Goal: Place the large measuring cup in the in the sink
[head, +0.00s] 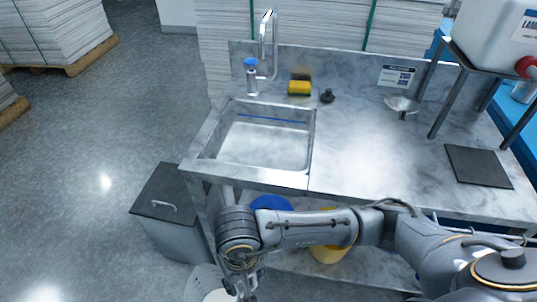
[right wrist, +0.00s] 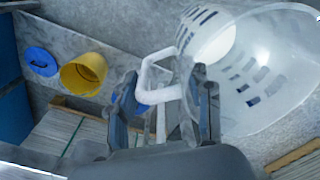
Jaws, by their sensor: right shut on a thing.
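The large measuring cup (right wrist: 265,75) is translucent with dark scale marks and fills the right side of the right wrist view. My right gripper (right wrist: 165,98) is shut on its white handle (right wrist: 158,75). In the head view my right gripper (head: 243,284) is low in front of the counter, below the sink, and part of the cup (head: 201,283) shows beside it at the bottom edge. The steel sink (head: 262,147) is an empty basin at the counter's left end. My left gripper is not in view.
A faucet (head: 262,45), a blue-capped bottle (head: 252,78) and a yellow sponge (head: 299,86) stand behind the sink. A grey bin (head: 160,205) is left of the counter. A yellow bucket (head: 328,252) sits underneath. The marble counter (head: 360,145) right of the sink is mostly clear.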

